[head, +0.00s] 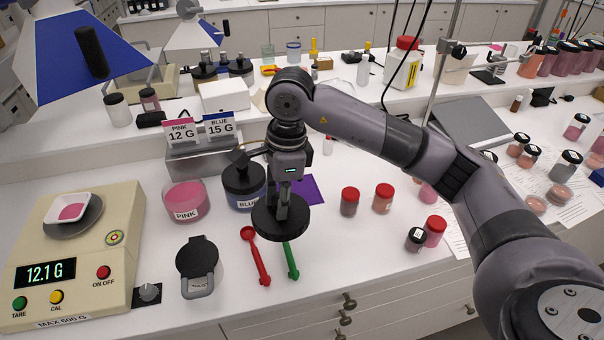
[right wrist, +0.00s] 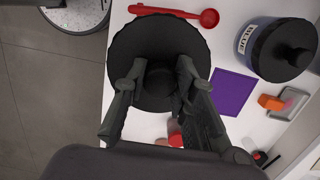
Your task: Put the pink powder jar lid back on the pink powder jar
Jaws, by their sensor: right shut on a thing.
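My right gripper (head: 283,200) points down and is shut on the knob of a wide, round black lid (head: 267,222), held above the counter. In the right wrist view the fingers (right wrist: 160,78) close around the lid's (right wrist: 152,38) central knob. The pink powder jar (head: 185,203), labelled PINK, stands open to the left with pink powder inside. The lid is apart from it, on the other side of the blue jar. My left gripper is not in view.
The lidded blue jar (head: 244,190) stands between the pink jar and the held lid; it also shows in the right wrist view (right wrist: 247,42). A red scoop (head: 258,262) and green scoop (head: 291,262) lie in front. A scale (head: 118,240) reads 12.1 G. Small red-capped jars (head: 349,205) stand right.

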